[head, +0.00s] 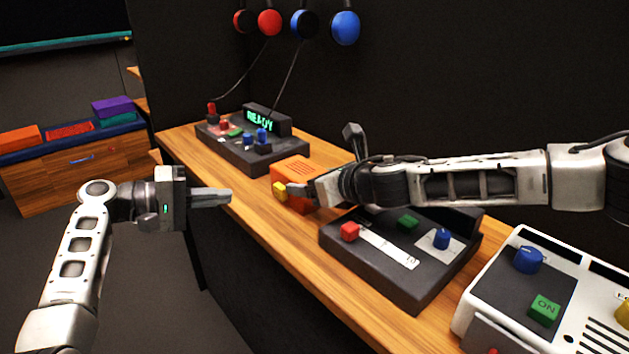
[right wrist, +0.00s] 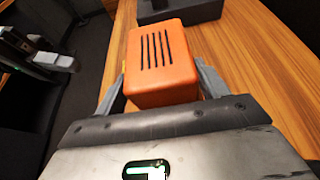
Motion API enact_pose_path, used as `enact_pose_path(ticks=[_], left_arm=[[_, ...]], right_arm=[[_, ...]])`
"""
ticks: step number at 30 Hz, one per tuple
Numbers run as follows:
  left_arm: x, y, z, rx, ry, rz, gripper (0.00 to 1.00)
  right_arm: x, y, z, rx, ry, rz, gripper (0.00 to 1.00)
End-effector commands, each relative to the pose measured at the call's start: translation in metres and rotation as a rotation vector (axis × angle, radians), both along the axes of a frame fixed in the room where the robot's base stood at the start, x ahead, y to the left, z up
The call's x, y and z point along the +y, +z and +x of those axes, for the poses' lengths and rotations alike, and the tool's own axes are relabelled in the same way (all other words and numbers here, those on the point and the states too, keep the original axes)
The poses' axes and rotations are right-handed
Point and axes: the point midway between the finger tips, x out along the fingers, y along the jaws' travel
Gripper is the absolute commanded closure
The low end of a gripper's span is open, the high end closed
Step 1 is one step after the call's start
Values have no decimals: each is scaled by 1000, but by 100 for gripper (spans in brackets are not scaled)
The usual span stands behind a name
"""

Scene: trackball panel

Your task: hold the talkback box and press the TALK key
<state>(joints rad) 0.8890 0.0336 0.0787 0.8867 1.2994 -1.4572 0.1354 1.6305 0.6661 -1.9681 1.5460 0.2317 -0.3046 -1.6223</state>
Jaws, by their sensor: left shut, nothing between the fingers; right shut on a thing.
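The talkback box (head: 296,172) is orange and sits on the wooden counter between two dark control panels. A yellow key (head: 281,191) shows on its side facing the counter's front edge. No lettering is readable on it. My right gripper (head: 303,196) is shut on the box. The right wrist view shows the orange box (right wrist: 160,62) with its slotted grille between the two fingers (right wrist: 160,85). My left gripper (head: 228,195) is shut and empty. It hangs in front of the counter's edge, left of the yellow key and apart from it.
A dark panel with a READY display (head: 267,120) stands behind the box. Another dark panel (head: 400,255) with a red button and a blue knob stands nearer. A white unit with a green ON button (head: 544,310) is at lower right. Headphones (head: 346,28) hang on the wall.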

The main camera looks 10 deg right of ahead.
Motion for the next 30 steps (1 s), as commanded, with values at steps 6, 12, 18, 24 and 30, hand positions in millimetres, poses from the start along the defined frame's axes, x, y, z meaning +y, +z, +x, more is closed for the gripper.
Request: enact_pose_path(ticks=[6, 12, 18, 24, 30], left_arm=[[0, 0, 0, 0, 0, 0, 100], [0, 0, 0, 0, 0, 0, 100], [0, 0, 0, 0, 0, 0, 100], [0, 0, 0, 0, 0, 1, 100], [-1, -8, -4, 78, 36, 76, 100]], right_arm=[[0, 1, 0, -1, 0, 1, 54], [0, 1, 0, -1, 0, 1, 54], [0, 1, 0, -1, 0, 1, 54], [0, 1, 0, -1, 0, 1, 54], [0, 1, 0, -1, 0, 1, 54]])
